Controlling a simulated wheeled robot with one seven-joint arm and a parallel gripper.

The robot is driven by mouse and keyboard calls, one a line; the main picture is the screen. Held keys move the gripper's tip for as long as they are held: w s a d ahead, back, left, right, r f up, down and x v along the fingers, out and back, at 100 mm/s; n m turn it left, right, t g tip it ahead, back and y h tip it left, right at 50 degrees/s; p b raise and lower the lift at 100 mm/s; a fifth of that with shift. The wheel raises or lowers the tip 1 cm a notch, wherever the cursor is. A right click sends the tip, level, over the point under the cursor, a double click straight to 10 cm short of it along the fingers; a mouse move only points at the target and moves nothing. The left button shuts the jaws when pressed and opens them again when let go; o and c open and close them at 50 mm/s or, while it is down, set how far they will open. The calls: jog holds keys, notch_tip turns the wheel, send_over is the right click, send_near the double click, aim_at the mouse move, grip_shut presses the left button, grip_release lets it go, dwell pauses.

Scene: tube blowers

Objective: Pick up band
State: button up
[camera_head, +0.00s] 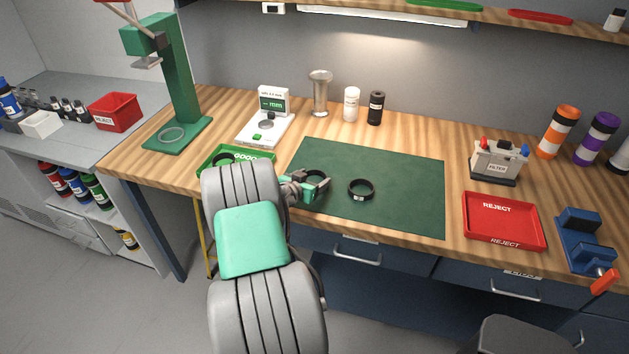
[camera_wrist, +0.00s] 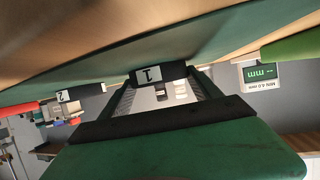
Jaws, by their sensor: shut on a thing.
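My gripper (camera_head: 311,188) is low over the left part of the green mat (camera_head: 405,210), shut on a black band (camera_head: 315,174). In the wrist view the held band (camera_wrist: 160,73) crosses between the fingertips, with a white label that seems to read 1, upside down. Whether it touches the mat is unclear. A second black band (camera_head: 361,189) with a pale label lies on the mat to the right; a labelled band also shows in the wrist view (camera_wrist: 66,96). A dark band (camera_head: 222,159) sits in the green GOOD tray (camera_head: 262,155), partly hidden by my arm.
A white gauge (camera_head: 265,127) with a display stands behind the GOOD tray, beside a green press stand (camera_head: 178,90). The red REJECT tray (camera_head: 503,220), filter box (camera_head: 497,160) and blue vise (camera_head: 582,238) are at right.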

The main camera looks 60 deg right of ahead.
jog(key=c, duration=0.4)
jog(key=shift+r, duration=0.15)
